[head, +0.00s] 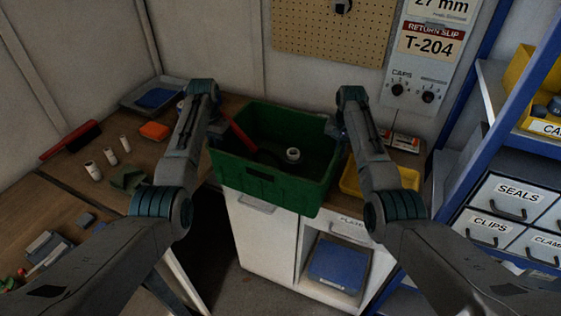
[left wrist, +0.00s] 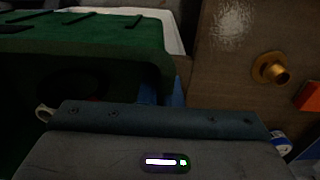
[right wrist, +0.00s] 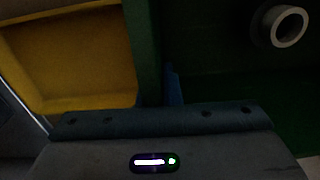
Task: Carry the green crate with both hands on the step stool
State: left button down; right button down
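The green crate (head: 268,186) sits upright on top of the white cabinet, with a pale ring (head: 293,155) and a red-handled item (head: 240,134) in it. My left gripper (head: 212,122) is at the crate's left side; the left wrist view shows the crate (left wrist: 85,45) beside a blue finger (left wrist: 178,93). My right gripper (head: 338,130) is at its right side; in the right wrist view a blue finger (right wrist: 175,88) lies just inside the crate wall (right wrist: 142,45). I cannot make out a step stool.
A yellow tray (head: 350,184) stands close to the crate's right side. The wooden bench at left holds white cylinders (head: 111,156), an orange block (head: 155,130) and other parts. A blue-framed shelf with labelled drawers (head: 510,197) stands at right. A blue box (head: 337,262) sits in the cabinet's opening.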

pick_arm(q)
jog(key=shift+w+r, duration=0.15)
pick_arm(e)
jog(key=shift+w+r, duration=0.15)
